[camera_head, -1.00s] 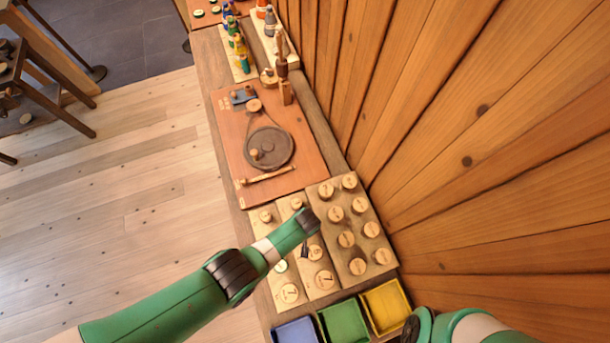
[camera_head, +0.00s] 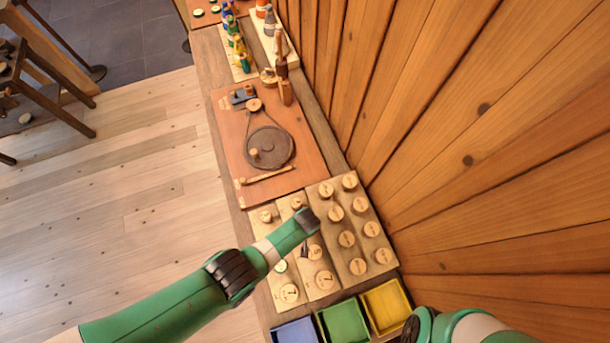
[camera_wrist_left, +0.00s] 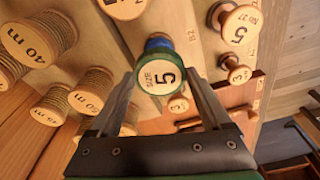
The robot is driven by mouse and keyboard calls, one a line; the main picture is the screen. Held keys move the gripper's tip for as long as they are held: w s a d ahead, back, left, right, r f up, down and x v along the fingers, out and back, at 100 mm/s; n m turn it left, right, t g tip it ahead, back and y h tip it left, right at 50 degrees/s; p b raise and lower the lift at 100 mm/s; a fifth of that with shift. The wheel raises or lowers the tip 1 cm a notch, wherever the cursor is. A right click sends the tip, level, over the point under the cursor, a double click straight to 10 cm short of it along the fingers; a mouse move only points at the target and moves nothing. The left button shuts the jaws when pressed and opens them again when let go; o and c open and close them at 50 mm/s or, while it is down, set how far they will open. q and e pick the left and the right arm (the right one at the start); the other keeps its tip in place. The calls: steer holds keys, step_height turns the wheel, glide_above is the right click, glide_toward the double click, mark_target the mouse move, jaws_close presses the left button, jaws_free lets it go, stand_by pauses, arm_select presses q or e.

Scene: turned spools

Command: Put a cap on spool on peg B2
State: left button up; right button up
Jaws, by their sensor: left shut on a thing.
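My left gripper (camera_wrist_left: 163,92) is shut on a round cap (camera_wrist_left: 160,78) with a green side and a pale face marked "SIZE 5". A spool (camera_wrist_left: 157,43) with blue at its top edge shows directly behind the cap, beside the "B2" mark on the board. The cap is over this spool; I cannot tell whether it is fully seated. In the head view my left gripper (camera_head: 307,220) is over the spool board, and its fingertips and the cap are hidden. My right gripper (camera_head: 411,328) shows only as a dark part at the bottom edge, its fingers out of sight.
Other spools (camera_wrist_left: 239,25) stand close to the gripper, and wound spools marked in metres (camera_wrist_left: 85,101) stand on the neighbouring board. Blue (camera_head: 295,331), green (camera_head: 343,321) and yellow (camera_head: 387,306) trays lie at the near end. A wooden wall (camera_head: 470,160) rises along the right.

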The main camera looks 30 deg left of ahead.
arm_select(q)
steer(key=shift+f+b, duration=0.45)
arm_select(e)
steer(key=shift+f, duration=0.5)
arm_select(q)
steer(key=o, duration=1)
steer(key=shift+o, duration=0.2)
arm_select(e)
steer(key=shift+r, duration=0.1)
